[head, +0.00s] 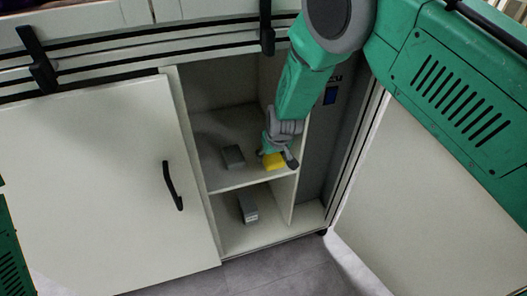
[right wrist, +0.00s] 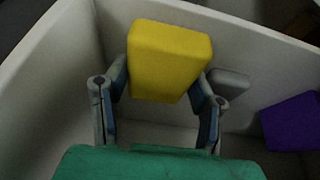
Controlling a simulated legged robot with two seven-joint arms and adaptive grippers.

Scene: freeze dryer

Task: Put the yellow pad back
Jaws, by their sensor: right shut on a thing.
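The yellow pad (head: 274,161) is in my right gripper (head: 279,158), at the front right of the upper compartment of the open cabinet (head: 233,187). In the right wrist view the yellow pad (right wrist: 170,60) stands between the two fingers (right wrist: 160,95), which are shut on it from both sides. I cannot tell whether the pad touches the shelf. My left gripper does not show.
A dark grey block (head: 233,157) lies on the upper shelf, left of the pad. A grey block (head: 248,208) lies in the lower compartment. A purple block (right wrist: 292,122) shows in the wrist view. The left door (head: 100,190) has a black handle.

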